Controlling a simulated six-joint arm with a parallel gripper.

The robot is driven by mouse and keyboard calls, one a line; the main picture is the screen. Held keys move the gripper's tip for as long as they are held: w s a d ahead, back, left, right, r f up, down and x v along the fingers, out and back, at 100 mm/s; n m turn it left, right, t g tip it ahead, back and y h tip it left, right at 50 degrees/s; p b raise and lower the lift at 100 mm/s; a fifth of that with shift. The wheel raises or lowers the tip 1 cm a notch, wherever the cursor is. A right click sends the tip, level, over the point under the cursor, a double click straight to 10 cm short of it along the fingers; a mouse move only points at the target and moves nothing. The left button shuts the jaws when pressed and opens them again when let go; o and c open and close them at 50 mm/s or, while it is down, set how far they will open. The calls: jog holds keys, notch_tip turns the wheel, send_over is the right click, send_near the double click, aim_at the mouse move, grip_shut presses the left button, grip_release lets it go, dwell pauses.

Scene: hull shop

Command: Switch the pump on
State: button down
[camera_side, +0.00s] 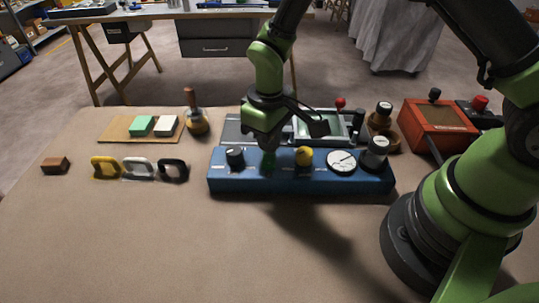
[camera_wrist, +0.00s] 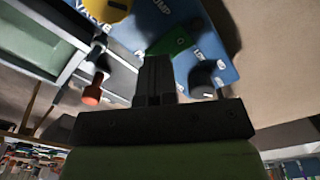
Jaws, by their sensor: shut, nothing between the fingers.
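The blue control panel (camera_side: 215,180) lies across the middle of the table. On it is a green switch (camera_side: 268,163), partly hidden below my gripper (camera_side: 269,146). In the wrist view the green switch (camera_wrist: 172,42) is beside the letters "UMP" on the blue panel. My gripper (camera_wrist: 156,58) shows there with its dark fingers together and empty, their tips close to the switch. I cannot tell whether they touch it, nor which way the switch is set.
A black knob (camera_side: 235,157) is left of the switch, a yellow knob (camera_side: 304,156) and a round gauge (camera_side: 341,161) right. Behind stands a grey-framed tray (camera_side: 320,127). Three handles, the yellow one (camera_side: 105,167) leftmost, lie at left. The front table is clear.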

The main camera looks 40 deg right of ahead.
jog(key=shift+f, duration=0.5)
jog(key=shift+r, duration=3.55)
jog(key=shift+r, duration=0.15)
jog(key=s+d+r+m+t+y, duration=0.1)
jog(key=s+d+r+m, duration=0.1)
jog(key=r, duration=0.4)
jog(key=s+d+r+m+t, duration=0.1)
jog(key=s+r+t, duration=0.15)
jog(key=r, duration=0.35)
jog(key=s+d+r+m+t, duration=0.1)
jog(key=s+r+m+t, duration=0.1)
jog(key=s, duration=0.4)
jog(key=s+d+r+m+t+y, duration=0.1)
jog(key=s+r+m, duration=0.1)
jog(key=s+r, duration=0.2)
jog(key=s, duration=0.3)
jog(key=shift+d+r+t, duration=0.15)
jog(key=shift+d+t, duration=0.15)
jog(key=shift+t, duration=0.05)
